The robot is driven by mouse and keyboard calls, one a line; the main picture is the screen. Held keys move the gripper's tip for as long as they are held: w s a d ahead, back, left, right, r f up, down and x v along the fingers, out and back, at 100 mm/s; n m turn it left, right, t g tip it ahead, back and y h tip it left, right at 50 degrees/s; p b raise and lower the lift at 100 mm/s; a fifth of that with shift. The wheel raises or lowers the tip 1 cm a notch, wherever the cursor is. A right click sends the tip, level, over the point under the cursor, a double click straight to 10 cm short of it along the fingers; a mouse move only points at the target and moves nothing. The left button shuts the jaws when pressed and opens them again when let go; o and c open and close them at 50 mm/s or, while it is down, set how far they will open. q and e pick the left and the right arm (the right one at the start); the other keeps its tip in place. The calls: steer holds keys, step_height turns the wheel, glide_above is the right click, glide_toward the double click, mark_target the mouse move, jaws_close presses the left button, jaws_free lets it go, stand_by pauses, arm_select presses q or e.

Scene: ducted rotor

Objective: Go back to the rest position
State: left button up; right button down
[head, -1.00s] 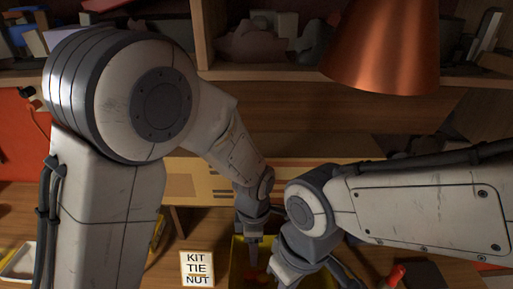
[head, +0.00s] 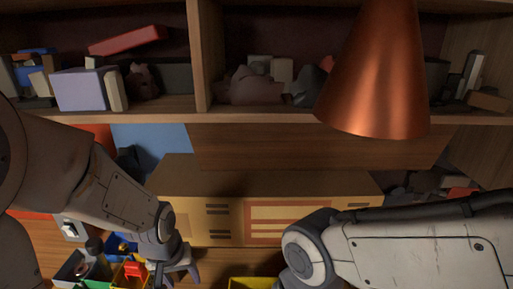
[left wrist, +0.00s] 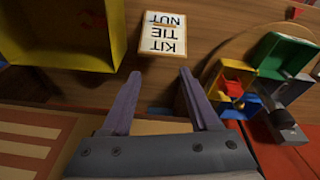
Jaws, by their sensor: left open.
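My left gripper (head: 180,272) is low in the left half of the head view, beside the coloured bins. In the left wrist view its two fingers (left wrist: 160,75) are spread, with nothing between them. A white card reading KIT TIE NUT (left wrist: 164,36) lies on the wooden table just beyond the fingertips. My right arm enters the head view from the right; its gripper is below the picture edge and hidden.
Small coloured bins (left wrist: 275,57) with parts stand at the right in the left wrist view. A yellow bin (left wrist: 97,58) is at upper left. In the head view, a copper lamp shade (head: 377,85) hangs before the loaded shelf (head: 150,103).

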arm_select(q)
steer(key=s+d+m+g+b, duration=0.2)
steer(key=s+d+m+b, duration=0.4)
steer(key=s, duration=0.8)
steer(key=d+m, duration=0.3)
steer(key=d, duration=0.2)
steer(key=shift+s+d+h, duration=0.25)
steer(key=shift+d+h, duration=0.15)
stand_by(0.9)
